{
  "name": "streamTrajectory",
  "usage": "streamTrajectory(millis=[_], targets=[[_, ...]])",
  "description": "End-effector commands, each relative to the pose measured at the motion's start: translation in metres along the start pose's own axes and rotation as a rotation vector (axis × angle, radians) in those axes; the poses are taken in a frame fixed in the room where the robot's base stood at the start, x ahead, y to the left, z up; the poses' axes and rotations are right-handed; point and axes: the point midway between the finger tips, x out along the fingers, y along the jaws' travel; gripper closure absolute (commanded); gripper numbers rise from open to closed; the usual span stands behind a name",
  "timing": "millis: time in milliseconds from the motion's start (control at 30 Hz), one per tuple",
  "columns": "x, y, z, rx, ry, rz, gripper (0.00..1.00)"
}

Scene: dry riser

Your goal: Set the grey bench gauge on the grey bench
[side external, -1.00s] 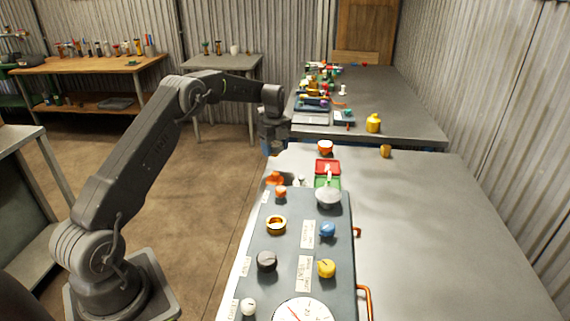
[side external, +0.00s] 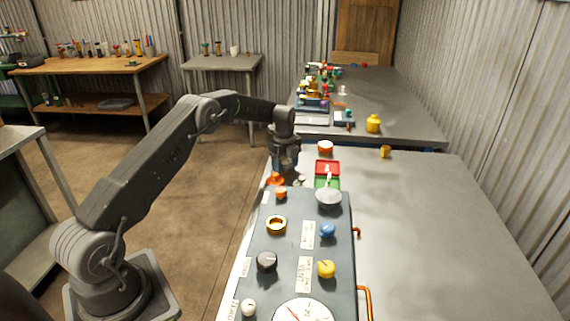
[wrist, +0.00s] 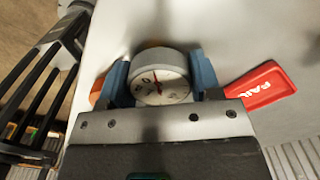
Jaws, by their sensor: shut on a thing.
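In the side view my gripper (side external: 286,175) points down low over the left edge of the grey bench (side external: 430,220), beyond the dark panel. The gauge is hidden there. I cannot tell whether the gauge touches the bench. An orange thing (side external: 274,179) lies beside the gripper, and orange also shows behind the gauge in the wrist view.
A red tray (wrist: 262,87) marked FAIL lies right of the gripper, with a green tray (side external: 322,183) near it. The dark panel (side external: 290,245) with knobs and a large dial is in front. The bench's right side is clear.

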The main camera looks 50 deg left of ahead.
Motion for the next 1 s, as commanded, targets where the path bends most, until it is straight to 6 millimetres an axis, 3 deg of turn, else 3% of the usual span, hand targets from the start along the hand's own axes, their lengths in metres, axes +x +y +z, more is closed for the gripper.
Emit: streamTrajectory(millis=[300, 600, 767, 1000], targets=[[0.001, 0.000, 0.000, 0.000, 0.000, 0.001, 0.16], [-0.004, 0.000, 0.000, 0.000, 0.000, 0.000, 0.16], [-0.026, -0.001, 0.000, 0.000, -0.001, -0.003, 0.16], [-0.077, -0.001, 0.000, 0.000, -0.002, -0.003, 0.16]])
